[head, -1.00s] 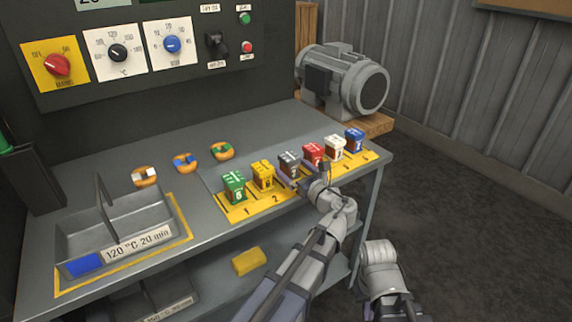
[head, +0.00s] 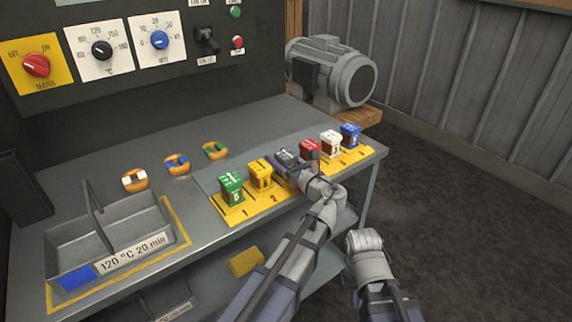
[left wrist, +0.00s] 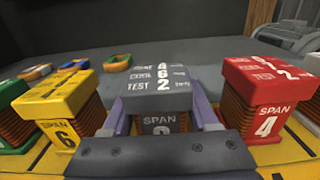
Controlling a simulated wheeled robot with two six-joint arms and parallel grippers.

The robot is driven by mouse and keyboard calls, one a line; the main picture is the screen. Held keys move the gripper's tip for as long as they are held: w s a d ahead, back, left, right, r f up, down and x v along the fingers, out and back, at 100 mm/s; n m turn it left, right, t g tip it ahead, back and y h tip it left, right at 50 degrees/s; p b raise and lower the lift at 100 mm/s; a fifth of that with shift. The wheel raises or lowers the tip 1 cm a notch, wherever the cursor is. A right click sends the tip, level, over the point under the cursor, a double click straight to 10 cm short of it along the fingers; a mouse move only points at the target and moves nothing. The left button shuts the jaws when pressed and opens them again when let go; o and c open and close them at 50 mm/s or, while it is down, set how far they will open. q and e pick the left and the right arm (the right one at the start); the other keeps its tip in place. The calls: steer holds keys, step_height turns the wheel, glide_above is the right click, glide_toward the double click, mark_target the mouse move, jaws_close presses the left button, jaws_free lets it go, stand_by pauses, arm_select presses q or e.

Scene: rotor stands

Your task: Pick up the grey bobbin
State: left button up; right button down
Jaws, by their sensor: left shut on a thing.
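The grey bobbin (head: 286,157) is a dark grey block with white lettering, in the row on the bench between the yellow bobbin (head: 260,174) and the red bobbin (head: 309,150). My left gripper (head: 287,165) reaches it from the front and is shut on it. In the left wrist view the grey bobbin (left wrist: 163,88) stands between the two purple fingers of my left gripper (left wrist: 161,108), one on each side. Its lower part is hidden, so I cannot tell whether it touches its yellow base. My right arm shows at the lower right, but no right gripper fingers are visible.
A green bobbin (head: 231,187) stands left of the yellow one; white (head: 331,143) and blue (head: 350,134) ones stand to the right. Several orange rings lie behind, including one (head: 215,151). A divided metal tray (head: 70,238) is at the left. A motor (head: 335,72) stands beyond.

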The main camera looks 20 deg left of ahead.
arm_select(q)
jaws_close()
steer(key=shift+r, duration=0.15)
step_height(320, 180, up, 10)
steer(key=p, duration=1)
